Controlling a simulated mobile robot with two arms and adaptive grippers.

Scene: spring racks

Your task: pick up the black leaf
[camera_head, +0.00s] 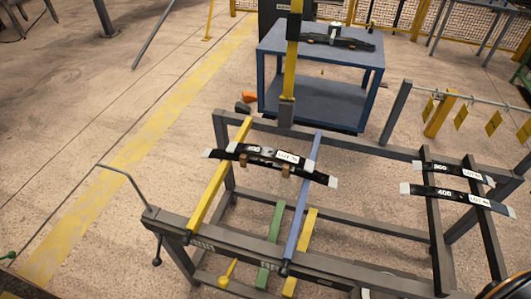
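Several black leaves show, and I cannot tell which one the task means. Two black leaves (315,177) lie across the yellow and blue bars of the central rack, one close behind the other, with white ends and a white lot label. Small brown blocks sit by them. To the right, a leaf marked 360 (450,170) and a leaf marked 400 (465,198) lie across two dark bars. Another dark leaf assembly (350,42) lies on the blue table at the back. Neither of my grippers can be made out in view.
The dark metal rack (330,270) has a yellow bar (220,175) and a blue bar (302,195). A yellow post (291,60) rises behind it. The blue table (285,45) stands at the back. Yellow tags (460,117) hang at the right. Floor at the left is mostly clear.

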